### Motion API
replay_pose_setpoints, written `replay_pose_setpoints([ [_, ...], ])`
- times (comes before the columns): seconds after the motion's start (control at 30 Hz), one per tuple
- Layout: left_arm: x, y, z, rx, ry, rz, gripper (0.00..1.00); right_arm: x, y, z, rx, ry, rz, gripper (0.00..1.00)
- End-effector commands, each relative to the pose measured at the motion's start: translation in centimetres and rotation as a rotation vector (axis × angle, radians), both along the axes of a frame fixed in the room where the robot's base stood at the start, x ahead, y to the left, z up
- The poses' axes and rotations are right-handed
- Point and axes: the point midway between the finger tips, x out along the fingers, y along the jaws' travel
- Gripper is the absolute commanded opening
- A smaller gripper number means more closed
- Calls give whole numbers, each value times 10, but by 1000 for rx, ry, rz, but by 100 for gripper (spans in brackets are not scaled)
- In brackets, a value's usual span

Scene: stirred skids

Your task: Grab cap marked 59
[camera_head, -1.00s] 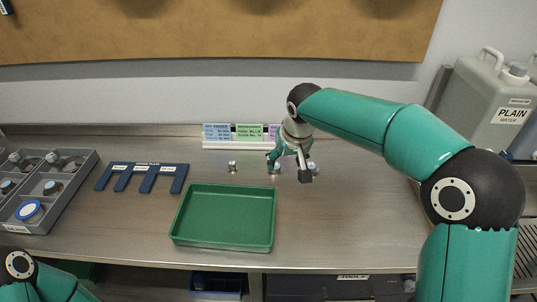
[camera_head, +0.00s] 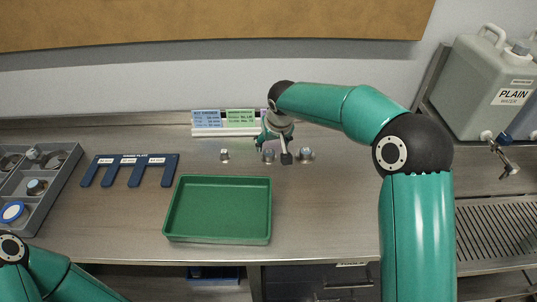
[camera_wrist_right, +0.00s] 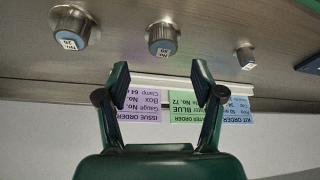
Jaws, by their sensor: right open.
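Three small metal caps with blue-grey tops stand in a row at the back of the bench: a left cap (camera_head: 224,155), a middle cap (camera_head: 268,156) and a right cap (camera_head: 306,154). In the right wrist view, which is upside down, they show as the right cap (camera_wrist_right: 68,26), middle cap (camera_wrist_right: 162,38) and left cap (camera_wrist_right: 245,57). Their small labels are too blurred to read surely, so I cannot tell which is 59. My right gripper (camera_wrist_right: 160,80) is open and empty, its fingers either side of the middle cap's line but apart from it. My left gripper is out of view.
Order cards (camera_head: 225,119) stand in a white holder behind the caps. A green tray (camera_head: 218,239) lies in front, a blue slotted plate (camera_head: 130,160) and a grey compartment box (camera_head: 45,205) to the left. A water container (camera_head: 490,85) stands at the right.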

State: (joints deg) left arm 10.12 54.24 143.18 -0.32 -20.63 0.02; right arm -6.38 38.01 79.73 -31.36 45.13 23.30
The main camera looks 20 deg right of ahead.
Motion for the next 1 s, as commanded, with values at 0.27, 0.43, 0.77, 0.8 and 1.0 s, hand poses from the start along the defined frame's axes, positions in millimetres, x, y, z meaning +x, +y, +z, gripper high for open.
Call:
replay_pose_setpoints([
  [0.27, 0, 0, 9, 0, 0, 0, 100, 7, 2, -20, -1, 3, 2, 68],
  [0.43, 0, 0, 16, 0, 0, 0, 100, 16, 4, -42, 0, 2, 1, 68],
  [0.77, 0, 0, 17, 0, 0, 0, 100, 20, 5, -52, 1, -1, 3, 68],
  [0.8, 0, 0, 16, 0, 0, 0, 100, 20, 5, -52, 1, -1, 3, 64],
  [1.0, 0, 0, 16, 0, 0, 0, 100, 20, 5, -52, 1, -1, 4, 31],
])
